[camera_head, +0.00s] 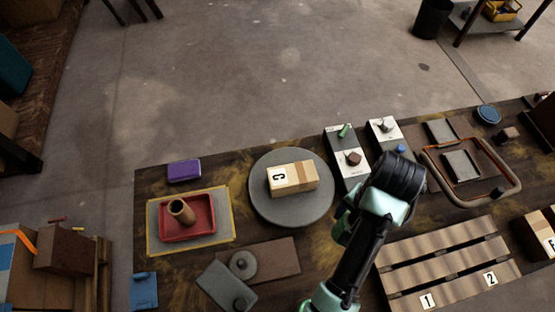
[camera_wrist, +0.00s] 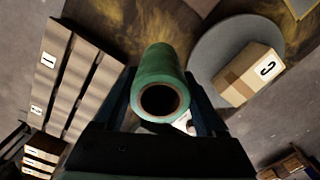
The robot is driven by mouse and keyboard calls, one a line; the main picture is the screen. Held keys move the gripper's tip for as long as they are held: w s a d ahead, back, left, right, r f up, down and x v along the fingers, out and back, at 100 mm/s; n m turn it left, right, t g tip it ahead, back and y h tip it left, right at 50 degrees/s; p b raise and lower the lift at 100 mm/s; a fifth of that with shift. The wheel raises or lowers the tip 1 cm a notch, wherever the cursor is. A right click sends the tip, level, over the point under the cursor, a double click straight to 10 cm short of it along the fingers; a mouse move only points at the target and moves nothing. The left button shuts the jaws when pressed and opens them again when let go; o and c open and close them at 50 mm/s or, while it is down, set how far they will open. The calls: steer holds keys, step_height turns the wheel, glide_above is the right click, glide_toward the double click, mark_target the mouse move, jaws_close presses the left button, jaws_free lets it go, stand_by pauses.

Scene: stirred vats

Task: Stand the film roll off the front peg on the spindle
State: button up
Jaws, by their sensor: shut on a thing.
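In the wrist view, my gripper (camera_wrist: 160,97) is shut on the green film roll (camera_wrist: 162,65), with one finger on each side. The roll's open core end faces the camera, and its far end points at the brown-stained tabletop. In the camera_head view, my dark wrist hides the fingers and the roll. A grey round disc with a small raised centre (camera_head: 243,264), possibly the spindle, lies at the front left of the table, apart from my arm. A grey plate (camera_head: 219,283) with a dark knob lies beside it. I cannot tell which part is the front peg.
A red tray (camera_head: 206,232) holds a brown tube. A slatted pallet (camera_head: 448,262) lies right of my arm. Control boxes (camera_head: 346,172) stand behind. A purple box (camera_head: 184,170) lies back left.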

steer(key=s+a+f+y+p, duration=0.1)
steer(key=s+a+y+p, duration=0.1)
steer(key=a+y, duration=0.15)
steer(key=p, duration=0.3)
glide_toward(242, 262)
steer(key=shift+g+h, duration=0.35)
steer(key=shift+g, duration=0.05)
steer(key=x, duration=0.3)
steer(key=w+x, duration=0.1)
steer(key=x, duration=0.1)
steer(key=shift+s+a+r+h+p, duration=0.15)
steer(key=shift+a+r+h+p, duration=0.3)
steer(key=shift+a+h+p, duration=0.1)
steer(key=shift+s+a+t+h+p, duration=0.2)
steer(key=shift+a+t+h+p, duration=0.25)
steer(key=shift+h, duration=0.4)
steer(key=shift+a+f, duration=0.1)
steer(key=shift+f, duration=0.85)
